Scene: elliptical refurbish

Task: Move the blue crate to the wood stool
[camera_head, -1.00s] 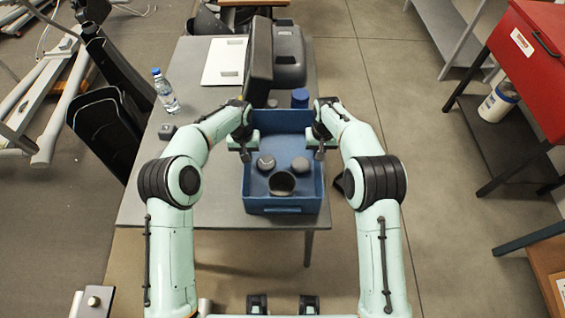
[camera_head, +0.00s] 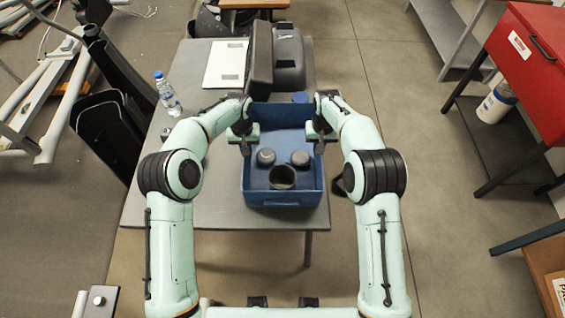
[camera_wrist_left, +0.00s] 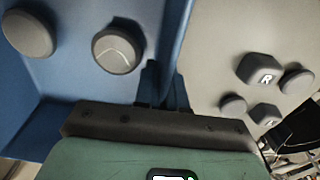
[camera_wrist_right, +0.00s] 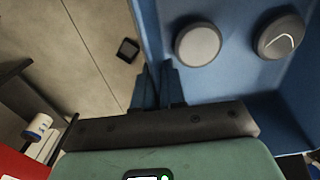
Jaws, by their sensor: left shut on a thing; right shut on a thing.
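The blue crate (camera_head: 284,197) is over the front part of the grey table in the head view, holding a dark cup (camera_head: 282,177) and two round grey-topped things (camera_head: 266,157). My left gripper (camera_head: 246,146) is shut on its left wall and my right gripper (camera_head: 318,143) on its right wall. Both wrist views show the fingers at a blue wall of the crate (camera_wrist_left: 75,75) (camera_wrist_right: 185,85). I cannot tell whether its bottom is clear of the table. A brown wooden top (camera_head: 254,4) at the far edge may be the wood stool; most of it is cut off.
The grey table (camera_head: 180,200) also bears a black case (camera_head: 288,55), a white sheet (camera_head: 225,63) and a water bottle (camera_head: 168,93). A red cabinet (camera_head: 535,60) stands at the right. Floor (camera_head: 400,90) between is open.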

